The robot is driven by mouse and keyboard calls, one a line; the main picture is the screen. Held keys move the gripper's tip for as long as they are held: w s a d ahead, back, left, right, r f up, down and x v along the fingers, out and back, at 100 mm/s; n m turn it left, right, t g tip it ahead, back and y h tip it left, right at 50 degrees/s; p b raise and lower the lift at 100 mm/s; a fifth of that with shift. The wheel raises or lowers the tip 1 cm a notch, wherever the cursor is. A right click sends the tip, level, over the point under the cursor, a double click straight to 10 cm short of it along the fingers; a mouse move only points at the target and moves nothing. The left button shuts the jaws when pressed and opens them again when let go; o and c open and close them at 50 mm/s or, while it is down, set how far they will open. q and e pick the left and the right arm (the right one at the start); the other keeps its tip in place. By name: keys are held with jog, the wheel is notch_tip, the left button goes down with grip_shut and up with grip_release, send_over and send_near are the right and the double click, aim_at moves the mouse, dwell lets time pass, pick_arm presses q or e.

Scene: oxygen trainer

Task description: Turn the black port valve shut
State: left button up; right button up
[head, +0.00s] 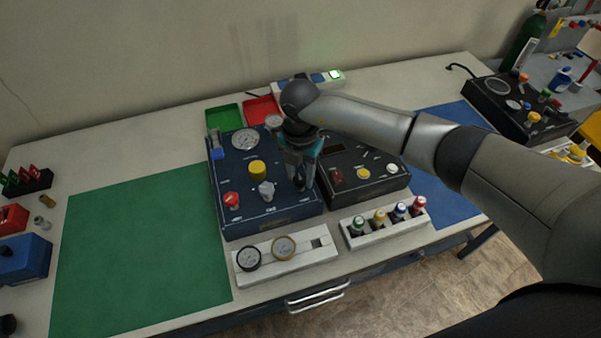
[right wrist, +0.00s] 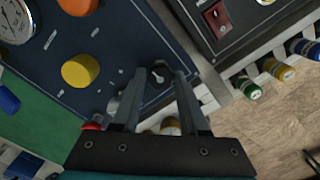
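The dark blue panel (head: 262,219) stands on the bench in the head view. My right gripper (head: 300,178) points down over its right part, hiding most of what lies below. In the right wrist view, a small dark valve knob with a pale edge (right wrist: 158,75), seemingly the black port valve, sits on the panel between the fingertips. The right gripper there (right wrist: 160,80) is open, with a finger on each side of the knob. I cannot tell whether the fingers touch it. My left gripper is in neither view.
A yellow knob (head: 257,169), a red knob (head: 231,200) and a grey valve (head: 266,190) stand left of the gripper. An orange knob (right wrist: 78,5) shows in the wrist view. A black box (head: 375,185) adjoins right. The green mat (head: 140,250) is clear.

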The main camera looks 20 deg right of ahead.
aim_at(300, 179)
jog(key=o, duration=0.4)
notch_tip(300, 179, up, 15)
jog(key=shift+r, duration=0.15)
dwell(0.4)
jog(key=shift+s, duration=0.1)
